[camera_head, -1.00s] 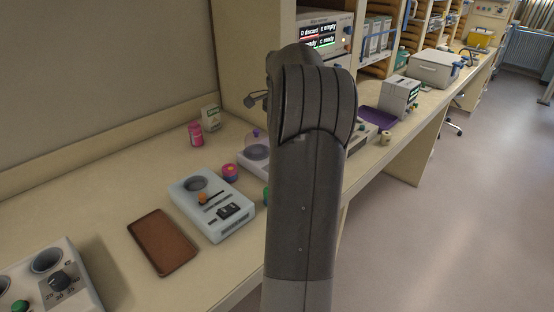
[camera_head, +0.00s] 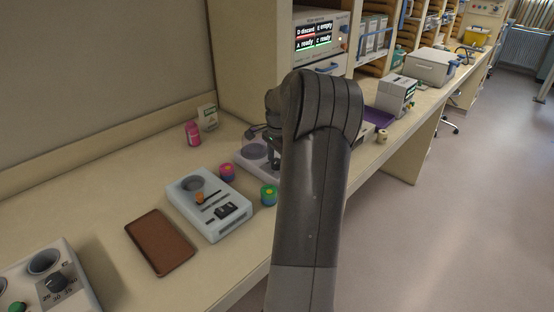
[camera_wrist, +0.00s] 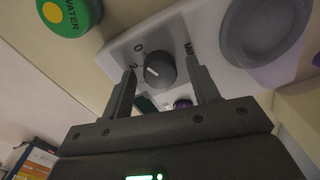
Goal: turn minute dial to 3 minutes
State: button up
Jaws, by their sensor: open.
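The minute dial (camera_wrist: 160,70) is a dark round knob with a white mark, on a pale device with printed "0", "2" and "MIN" in the wrist view. The white mark lies on the side toward the "2"; its exact reading is unclear. My gripper (camera_wrist: 163,70) is open, with one finger on each side of the dial; I cannot tell if they touch it. In the head view the pale device (camera_head: 244,164) is partly hidden by my arm, and the dial cannot be made out.
A large grey round part (camera_wrist: 262,38) sits beside the dial.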

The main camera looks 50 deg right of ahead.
jog(key=c, duration=1)
jog(key=shift+o, duration=0.2)
jog(key=shift+n, duration=0.4)
jog(key=n, duration=0.3)
jog(key=shift+n, duration=0.4)
jog(key=n, duration=0.4)
jog(key=shift+n+y, duration=0.3)
jog(key=n, duration=0.4)
jog(key=shift+w, duration=0.1)
jog(key=shift+n, duration=2.2)
